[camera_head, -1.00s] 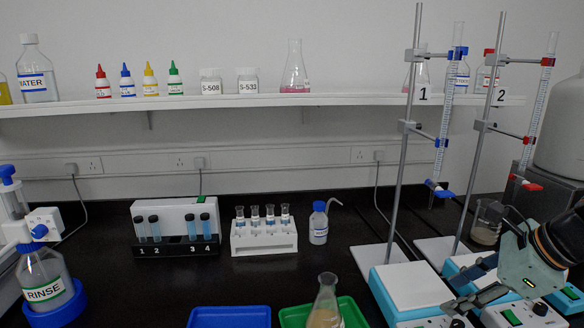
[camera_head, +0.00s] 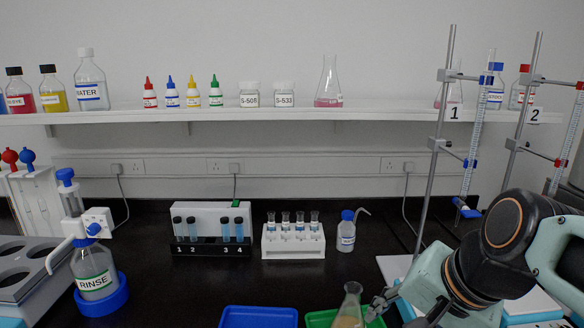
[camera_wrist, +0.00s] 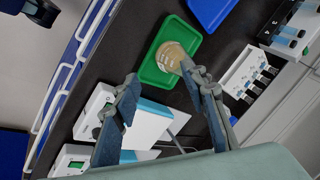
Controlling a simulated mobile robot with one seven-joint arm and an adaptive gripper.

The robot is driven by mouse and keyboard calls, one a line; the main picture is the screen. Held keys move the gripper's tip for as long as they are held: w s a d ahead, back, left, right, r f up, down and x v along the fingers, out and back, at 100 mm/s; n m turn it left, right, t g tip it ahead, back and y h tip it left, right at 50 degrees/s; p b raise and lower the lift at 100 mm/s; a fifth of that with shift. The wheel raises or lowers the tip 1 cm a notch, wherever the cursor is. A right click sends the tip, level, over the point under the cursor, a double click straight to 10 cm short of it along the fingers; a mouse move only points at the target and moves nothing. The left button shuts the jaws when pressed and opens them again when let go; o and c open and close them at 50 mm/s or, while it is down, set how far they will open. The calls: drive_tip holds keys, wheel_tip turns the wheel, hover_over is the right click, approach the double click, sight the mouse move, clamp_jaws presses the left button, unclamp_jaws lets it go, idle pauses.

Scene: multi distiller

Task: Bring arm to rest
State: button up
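My arm (camera_head: 490,265) reaches in from the right in the head view, and my gripper (camera_head: 388,303) is low in the picture, close to the right of a conical flask (camera_head: 350,308). In the wrist view my gripper (camera_wrist: 160,80) has its two fingers spread wide, with nothing between them. The flask, with a tan liquid, stands in a green tray (camera_wrist: 190,25) and appears beyond the fingertips in the wrist view. Whether a finger touches it is unclear.
A blue tray (camera_head: 258,318) is left of the green one. Tube racks (camera_head: 293,240), a wash bottle (camera_head: 346,232) and a RINSE bottle (camera_head: 95,272) stand behind and left. Burette stands (camera_head: 435,150) rise at the right. A shelf (camera_head: 230,113) crosses the back wall.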

drive_tip(key=s+a+n+h+p, duration=0.1)
drive_tip(key=s+a+n+h, duration=0.2)
drive_tip(key=n, duration=0.4)
wheel_tip(320, 180, up, 15)
drive_tip(key=p, duration=1.4)
drive_tip(key=shift+s+y+p, duration=0.25)
drive_tip(key=shift+y+p, duration=0.05)
drive_tip(key=shift+y, duration=0.1)
